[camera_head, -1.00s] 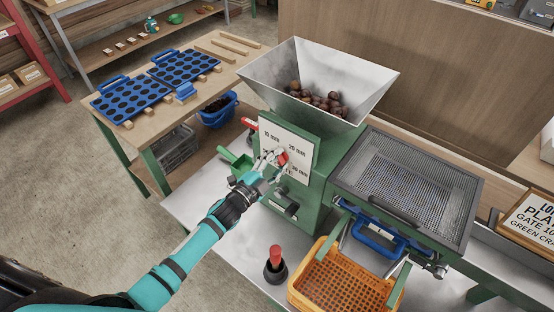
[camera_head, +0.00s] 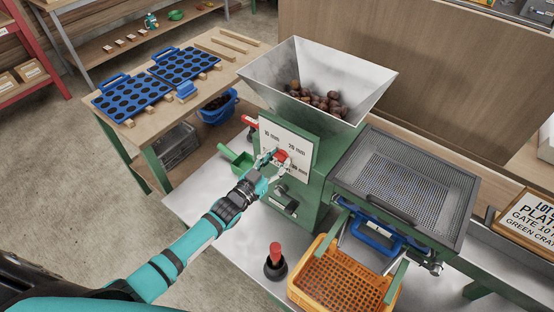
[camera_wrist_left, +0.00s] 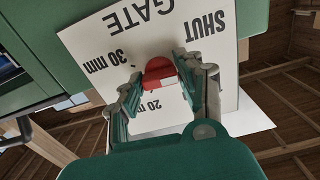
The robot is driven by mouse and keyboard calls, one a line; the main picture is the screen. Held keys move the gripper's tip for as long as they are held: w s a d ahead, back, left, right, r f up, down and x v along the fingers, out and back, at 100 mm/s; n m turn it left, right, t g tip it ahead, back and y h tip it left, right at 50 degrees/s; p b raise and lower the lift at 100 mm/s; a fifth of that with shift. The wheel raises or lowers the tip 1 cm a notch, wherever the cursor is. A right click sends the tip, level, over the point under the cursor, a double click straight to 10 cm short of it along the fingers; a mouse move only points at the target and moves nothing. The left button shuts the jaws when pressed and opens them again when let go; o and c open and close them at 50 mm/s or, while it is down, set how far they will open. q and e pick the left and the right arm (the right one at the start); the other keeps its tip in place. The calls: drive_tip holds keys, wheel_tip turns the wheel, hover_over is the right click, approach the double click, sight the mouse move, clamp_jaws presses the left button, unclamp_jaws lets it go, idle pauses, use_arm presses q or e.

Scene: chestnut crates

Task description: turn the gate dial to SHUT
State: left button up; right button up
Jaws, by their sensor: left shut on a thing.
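The gate dial is a red knob (camera_head: 282,155) on a white plate (camera_head: 301,148) on the green machine's front. In the head view the plate shows 10 mm, 20 mm and 30 mm. In the left wrist view the red knob (camera_wrist_left: 160,70) has a pale band on its lower side, towards the 20 mm mark, and SHUT (camera_wrist_left: 208,37) shows at the upper right. My left gripper (camera_head: 276,160) is shut on the dial, with one finger on each side in the wrist view (camera_wrist_left: 160,90). In the head view the gripper hides the plate's lower left. My right gripper is not in view.
A steel hopper (camera_head: 260,78) with chestnuts tops the machine. A black-and-red plunger-like object (camera_head: 275,265) and an orange crate (camera_head: 310,287) stand below and right. A green scoop (camera_head: 240,160) lies left of the plate. A mesh-covered tray (camera_head: 345,170) is at the right.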

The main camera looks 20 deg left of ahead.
use_arm(q)
drive_tip(key=shift+s+f+n, duration=0.1)
drive_tip(key=shift+f+n, duration=0.05)
drive_tip(key=shift+n, duration=3.05)
drive_tip(key=o, duration=1.2)
drive_tip(key=shift+c, duration=0.2)
drive_tip(key=v, duration=1.2)
